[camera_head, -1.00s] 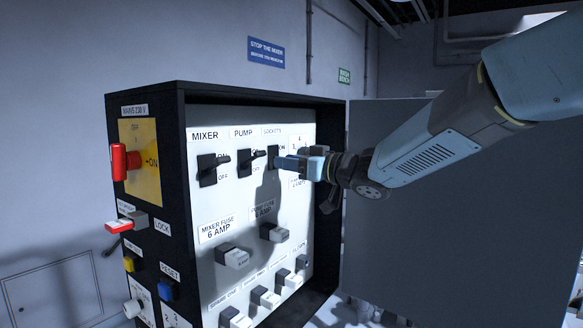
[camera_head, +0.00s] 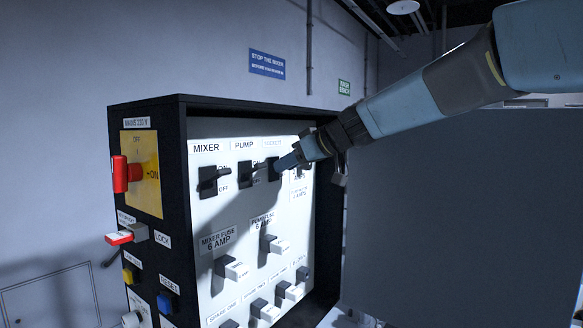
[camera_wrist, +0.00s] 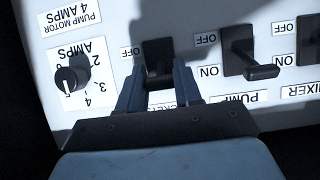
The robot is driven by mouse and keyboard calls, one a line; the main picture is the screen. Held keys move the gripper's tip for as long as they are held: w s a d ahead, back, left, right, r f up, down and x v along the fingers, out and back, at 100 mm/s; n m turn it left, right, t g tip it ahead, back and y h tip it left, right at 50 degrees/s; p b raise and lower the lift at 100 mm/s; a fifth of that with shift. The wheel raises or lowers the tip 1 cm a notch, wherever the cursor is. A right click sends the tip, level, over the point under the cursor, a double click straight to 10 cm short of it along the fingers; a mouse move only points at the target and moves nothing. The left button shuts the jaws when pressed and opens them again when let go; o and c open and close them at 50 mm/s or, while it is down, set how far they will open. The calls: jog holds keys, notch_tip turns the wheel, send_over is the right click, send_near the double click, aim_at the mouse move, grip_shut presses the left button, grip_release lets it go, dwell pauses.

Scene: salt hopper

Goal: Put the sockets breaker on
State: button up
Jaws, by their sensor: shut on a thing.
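The sockets breaker (camera_head: 272,169) is a black switch in the top row of the white panel, right of the pump breaker (camera_head: 246,173). My gripper (camera_head: 281,165) reaches it from the upper right, fingers slanting down to it. In the upside-down wrist view, the sockets breaker (camera_wrist: 158,52) sits between my two blue-grey fingers (camera_wrist: 158,76), which are shut on its lever. An OFF label (camera_wrist: 130,52) shows beside it; its ON label is hidden there. The fingers hide much of the lever, so I cannot tell its position.
The mixer breaker (camera_head: 209,180) is farther left in the row. A rotary amps knob (camera_wrist: 68,80) is close on the other side. Fuse holders (camera_head: 272,244) are below. The black cabinet frame (camera_head: 325,230) and a large grey panel (camera_head: 460,220) bound the right side.

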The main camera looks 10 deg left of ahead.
jog(key=shift+a+r+g+h, duration=0.2)
jog(key=shift+g+h, duration=0.1)
jog(key=shift+h, duration=0.2)
dwell(0.3)
jog(key=o, duration=1.1)
jog(key=shift+c, duration=0.2)
jog(key=v, duration=1.3)
jog(key=shift+d+r, duration=0.2)
jog(key=shift+d, duration=0.1)
jog(key=shift+s, duration=0.1)
